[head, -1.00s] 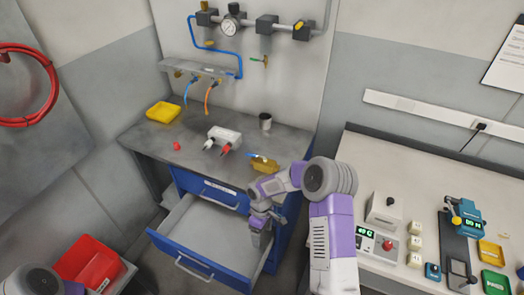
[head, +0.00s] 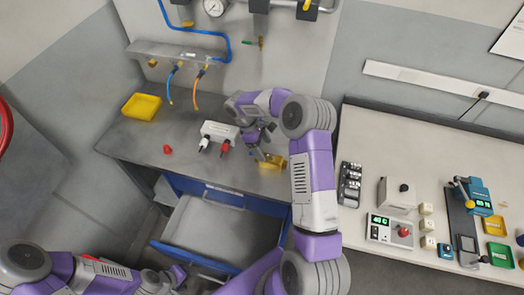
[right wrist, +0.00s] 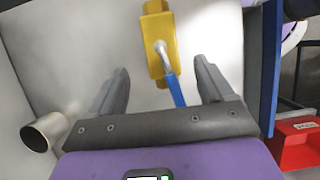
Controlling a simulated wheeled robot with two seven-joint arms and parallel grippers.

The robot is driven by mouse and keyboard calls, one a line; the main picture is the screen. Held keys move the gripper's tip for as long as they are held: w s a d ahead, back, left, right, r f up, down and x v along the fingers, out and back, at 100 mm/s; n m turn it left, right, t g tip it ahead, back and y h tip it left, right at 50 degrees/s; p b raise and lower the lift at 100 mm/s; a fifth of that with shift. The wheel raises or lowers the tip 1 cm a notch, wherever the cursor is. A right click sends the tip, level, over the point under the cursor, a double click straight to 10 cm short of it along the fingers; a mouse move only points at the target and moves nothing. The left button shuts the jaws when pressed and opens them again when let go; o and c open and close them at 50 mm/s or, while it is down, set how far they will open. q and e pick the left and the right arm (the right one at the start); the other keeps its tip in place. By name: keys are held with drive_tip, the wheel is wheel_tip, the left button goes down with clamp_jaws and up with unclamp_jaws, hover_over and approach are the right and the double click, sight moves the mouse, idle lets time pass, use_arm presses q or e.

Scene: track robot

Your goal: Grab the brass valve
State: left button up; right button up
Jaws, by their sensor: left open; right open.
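The brass valve (head: 272,163) lies on the grey workbench near its front right edge, partly covered by my right gripper. In the right wrist view the valve (right wrist: 158,30) is a golden-yellow body with a metal stem and a blue lever. My right gripper (head: 257,151) is open and close to the valve. In the right wrist view its two fingers (right wrist: 162,82) stand either side of the blue lever, with the valve body just beyond the fingertips; nothing is gripped. My left gripper (head: 165,281) is low at the bottom left, far from the valve, its jaws unclear.
A white box with red and white plugs (head: 220,134), a red knob (head: 167,149) and a yellow tray (head: 141,106) are on the bench. A metal cup (right wrist: 42,133) is near my right gripper. The blue drawer (head: 205,228) stands open below. A control table (head: 360,148) is at right.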

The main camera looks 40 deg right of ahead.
sight(271, 158)
drive_tip(key=x, duration=0.3)
drive_tip(key=s+x, duration=0.1)
drive_tip(key=x, duration=0.3)
drive_tip(key=shift+d+r+p, duration=0.1)
drive_tip(key=shift+d+p, duration=0.05)
drive_tip(key=shift+p, duration=0.25)
drive_tip(key=shift+c, duration=0.5)
drive_tip(key=shift+w, duration=0.1)
drive_tip(key=c, duration=1.2)
